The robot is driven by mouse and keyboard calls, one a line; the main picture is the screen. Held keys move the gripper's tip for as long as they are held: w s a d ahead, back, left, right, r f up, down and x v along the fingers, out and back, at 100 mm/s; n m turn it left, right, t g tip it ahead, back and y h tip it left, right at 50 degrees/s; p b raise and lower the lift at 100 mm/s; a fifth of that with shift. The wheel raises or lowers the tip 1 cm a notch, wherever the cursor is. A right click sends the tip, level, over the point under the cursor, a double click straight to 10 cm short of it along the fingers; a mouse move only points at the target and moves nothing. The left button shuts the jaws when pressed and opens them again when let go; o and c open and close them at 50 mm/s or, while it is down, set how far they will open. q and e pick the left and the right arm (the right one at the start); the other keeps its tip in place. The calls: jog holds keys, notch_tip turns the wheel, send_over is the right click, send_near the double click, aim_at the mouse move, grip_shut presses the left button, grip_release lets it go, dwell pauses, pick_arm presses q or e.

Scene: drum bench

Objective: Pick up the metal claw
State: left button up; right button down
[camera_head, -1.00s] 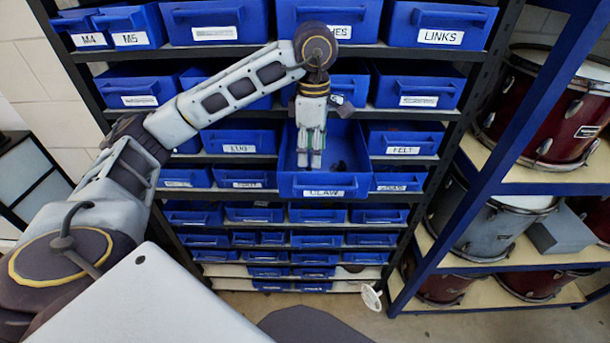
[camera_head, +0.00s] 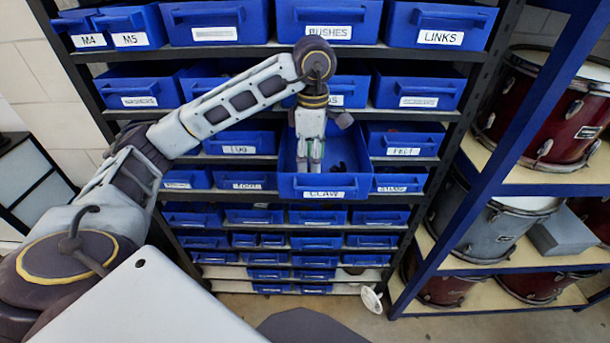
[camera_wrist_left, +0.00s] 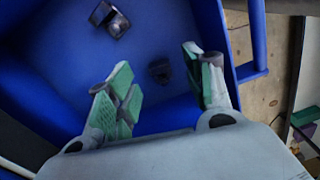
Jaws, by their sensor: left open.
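The open blue drawer labelled CLAW (camera_head: 345,186) is pulled out of the rack. My left gripper (camera_head: 309,165) points down into it, with its fingers apart and empty. In the left wrist view the gripper (camera_wrist_left: 162,92) shows green-padded fingers above the blue drawer floor. No contact between fingers and claw shows. My right gripper is not in view.
Closed-in rows of blue bins surround the drawer, including the FELT bin (camera_head: 403,140) to its right and the LUG bin (camera_head: 239,139) to its left. The drawer's walls stand close around the fingers. A blue-framed shelf with drums (camera_head: 545,105) is at the right.

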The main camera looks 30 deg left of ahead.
pick_arm(q)
jog(key=shift+w+a+f, duration=0.1)
jog(key=shift+f, duration=1)
jog(key=shift+a+f, duration=0.1)
jog(key=shift+f, duration=0.95)
jog(key=shift+c, duration=0.4)
jog(key=c, duration=1)
